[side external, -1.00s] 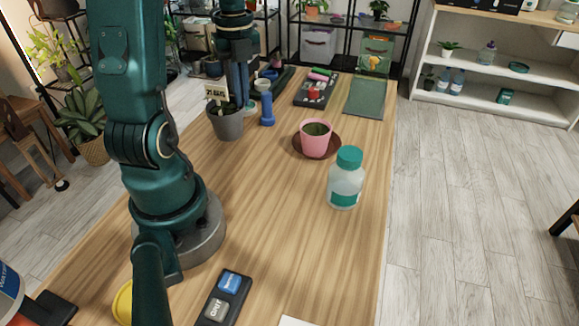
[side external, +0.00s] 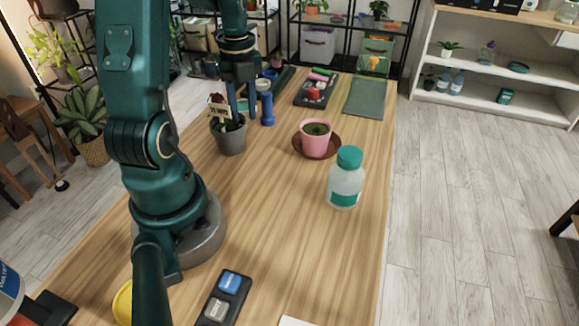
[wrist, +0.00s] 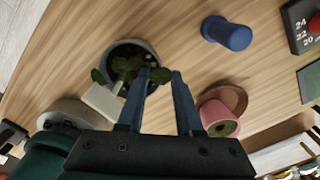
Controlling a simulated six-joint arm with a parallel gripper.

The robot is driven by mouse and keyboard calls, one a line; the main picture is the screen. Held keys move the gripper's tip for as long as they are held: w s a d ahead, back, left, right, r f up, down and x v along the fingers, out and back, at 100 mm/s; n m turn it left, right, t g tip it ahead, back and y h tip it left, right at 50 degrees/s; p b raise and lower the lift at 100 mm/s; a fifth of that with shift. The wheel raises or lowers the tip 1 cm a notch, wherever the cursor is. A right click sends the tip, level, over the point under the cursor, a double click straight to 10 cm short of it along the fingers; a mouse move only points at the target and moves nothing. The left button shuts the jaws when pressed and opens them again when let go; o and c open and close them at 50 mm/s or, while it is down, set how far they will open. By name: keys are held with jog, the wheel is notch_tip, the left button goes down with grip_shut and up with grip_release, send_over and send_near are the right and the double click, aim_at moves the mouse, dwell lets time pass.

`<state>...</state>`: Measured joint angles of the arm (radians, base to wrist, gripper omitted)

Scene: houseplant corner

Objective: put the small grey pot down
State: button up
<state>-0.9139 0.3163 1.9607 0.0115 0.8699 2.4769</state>
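The small grey pot (side external: 231,139) stands upright on the wooden table, left of the pink pot. It holds a leafy plant and a white label. In the wrist view the grey pot (wrist: 153,52) is seen from above, beside the fingertips. My gripper (side external: 243,117) is at the pot's right rim. Its two blue fingers are apart, one over the pot's rim and the other outside it. The wrist view also shows a clear gap between the fingers of my gripper (wrist: 161,73). The exact contact at the rim is hard to see.
A pink pot (side external: 315,144) on a brown saucer (side external: 336,150) and a teal-capped bottle (side external: 346,184) stand to the right. The table (side external: 270,210) in front of the grey pot is clear.

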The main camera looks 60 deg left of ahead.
jog(key=shift+r, duration=6.25)
jog(key=s+d+f+n+t, duration=0.1)
jog(key=d+n+t, duration=0.2)
jog(key=d+n, duration=0.6)
jog(key=s+d+f+n+t, duration=0.1)
jog(key=d+f+n+t, duration=0.1)
jog(key=d+n, duration=0.7)
jog(key=d, duration=0.3)
jog(key=shift+s+d+t, duration=0.35)
jog(key=shift+d+t, duration=0.05)
